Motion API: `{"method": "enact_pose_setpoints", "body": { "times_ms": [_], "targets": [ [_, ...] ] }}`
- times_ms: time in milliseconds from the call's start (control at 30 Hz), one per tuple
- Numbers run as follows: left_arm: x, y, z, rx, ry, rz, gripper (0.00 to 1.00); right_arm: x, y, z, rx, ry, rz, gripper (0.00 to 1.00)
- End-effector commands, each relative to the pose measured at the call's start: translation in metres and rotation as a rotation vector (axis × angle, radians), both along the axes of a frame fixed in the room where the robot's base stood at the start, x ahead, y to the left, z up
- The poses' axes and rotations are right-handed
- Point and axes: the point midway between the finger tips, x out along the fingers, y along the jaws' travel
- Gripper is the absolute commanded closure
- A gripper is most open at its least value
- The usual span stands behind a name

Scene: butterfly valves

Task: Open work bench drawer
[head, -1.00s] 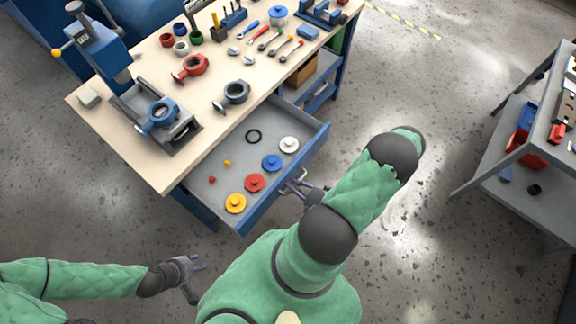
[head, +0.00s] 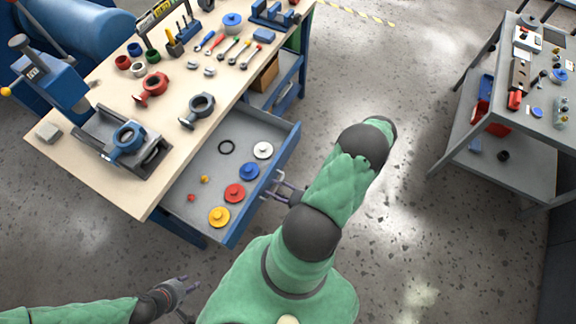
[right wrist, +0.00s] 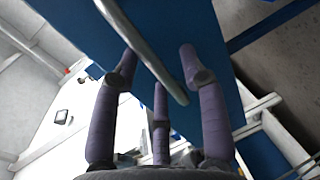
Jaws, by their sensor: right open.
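The work bench drawer (head: 290,140) stands pulled out from under the bench top, with its blue front facing my right arm. My right gripper (head: 273,186) is at the drawer's handle, partly hidden by my own arm in the head view. In the right wrist view, the grey bar handle (right wrist: 143,48) runs slantwise between the spread purple fingers of my right gripper (right wrist: 160,62). The fingers are open, and I cannot tell whether they touch the bar. My left gripper (head: 189,284) hangs low over the floor, empty, with its fingertips apart.
Valves and tools cover the bench top (head: 165,187). A grey cart (head: 540,120) stands right; floor between is clear.

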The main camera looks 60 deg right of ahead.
Motion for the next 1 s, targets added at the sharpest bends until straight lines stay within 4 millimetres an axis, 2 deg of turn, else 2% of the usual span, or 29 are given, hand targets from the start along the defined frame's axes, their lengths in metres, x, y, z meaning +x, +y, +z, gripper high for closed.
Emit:
{"method": "enact_pose_setpoints", "body": {
  "times_ms": [600,800,1000],
  "targets": [
    [0.000,0.000,0.000,0.000,0.000,0.000,0.60,-0.091,-0.008,0.019,-0.001,0.003,-0.005,0.57],
    [0.000,0.000,0.000,0.000,0.000,0.000,0.60,-0.108,-0.009,0.022,-0.001,0.002,-0.003,0.57],
    [0.000,0.000,0.000,0.000,0.000,0.000,0.60,-0.112,-0.009,0.023,0.000,0.001,-0.001,0.57]
  ]
}}
